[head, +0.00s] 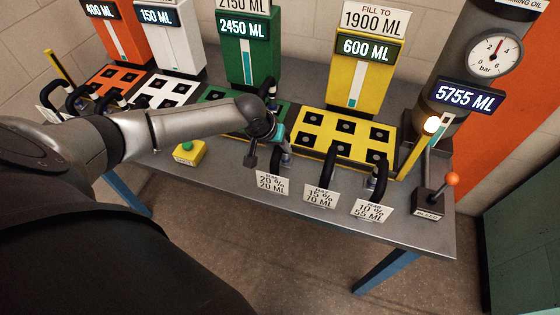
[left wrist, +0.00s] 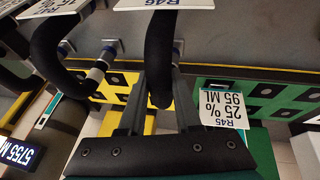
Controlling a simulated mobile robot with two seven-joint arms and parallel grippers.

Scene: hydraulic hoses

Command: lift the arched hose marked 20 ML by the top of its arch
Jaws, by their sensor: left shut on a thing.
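The arched black hose (head: 280,185) stands at the tag (head: 272,182) reading 20 % and 20 ML, on the grey table's front part. My left gripper (head: 270,152) is at this hose from above and is shut on it. In the left wrist view, the black hose (left wrist: 160,55) runs between the two dark fingers, under a tag marked R46 (left wrist: 165,4). The gripper and arm hide part of its arch in the head view. I cannot tell whether its ends are clear of the table. My right gripper is in neither view.
Hoses marked 70 ML (head: 328,172) and 55 ML (head: 379,182) stand close to the right. A tag of 95 ML (left wrist: 225,110) is beside the gripper. The yellow socket plate (head: 335,152) lies behind, and an orange-knobbed lever (head: 451,180) stands at the right.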

